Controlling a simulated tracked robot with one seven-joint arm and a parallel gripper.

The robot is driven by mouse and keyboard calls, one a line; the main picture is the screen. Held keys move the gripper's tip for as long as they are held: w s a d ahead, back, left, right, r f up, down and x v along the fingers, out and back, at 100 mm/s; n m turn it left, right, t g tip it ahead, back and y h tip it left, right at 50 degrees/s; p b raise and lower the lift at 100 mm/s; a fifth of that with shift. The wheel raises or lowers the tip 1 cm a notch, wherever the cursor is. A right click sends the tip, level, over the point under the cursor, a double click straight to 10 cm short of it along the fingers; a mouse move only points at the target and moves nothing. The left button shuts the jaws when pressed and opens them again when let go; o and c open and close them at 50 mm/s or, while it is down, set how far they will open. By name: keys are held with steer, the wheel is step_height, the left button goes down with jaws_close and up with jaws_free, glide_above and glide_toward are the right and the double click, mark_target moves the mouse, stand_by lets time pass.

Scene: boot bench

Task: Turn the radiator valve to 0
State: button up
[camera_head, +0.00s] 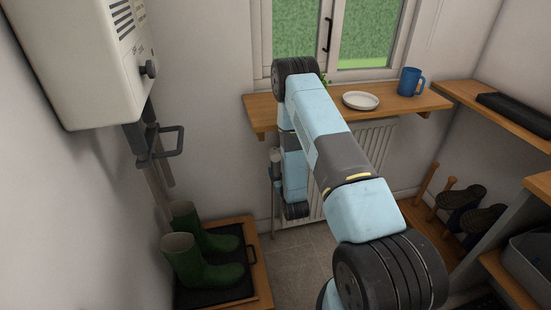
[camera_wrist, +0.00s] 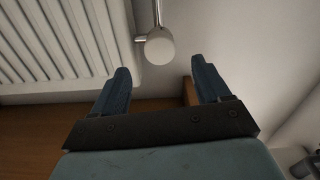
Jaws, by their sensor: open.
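The radiator valve (camera_wrist: 160,47) shows in the wrist view as a pale rounded knob on a shiny metal pipe. No number or mark on it can be read. It lies beyond and roughly between the tips of my gripper (camera_wrist: 162,78), whose two blue fingers are spread wide with nothing between them. The fingers appear apart from the knob. The white ribbed radiator (camera_wrist: 55,40) is left of the valve there. In the head view the radiator (camera_head: 373,145) stands under the wooden shelf, and the valve (camera_head: 276,156) is small, left of my arm.
The wooden shelf (camera_head: 262,115) overhangs the radiator and holds a white plate (camera_head: 360,100) and a blue mug (camera_head: 411,82). Green boots (camera_head: 190,264) stand on a tray at lower left. A white wall heater (camera_head: 85,60) hangs at upper left. Floor between is clear.

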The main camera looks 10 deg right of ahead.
mark_target(276, 159)
steer(key=w, duration=0.9)
steer(key=shift+c, duration=0.2)
steer(key=c, duration=1)
steer(key=shift+n, duration=0.3)
steer(key=shift+d, duration=0.1)
steer(key=o, duration=1)
steer(key=shift+o, duration=0.2)
steer(key=s, duration=1.3)
steer(key=shift+s, duration=0.4)
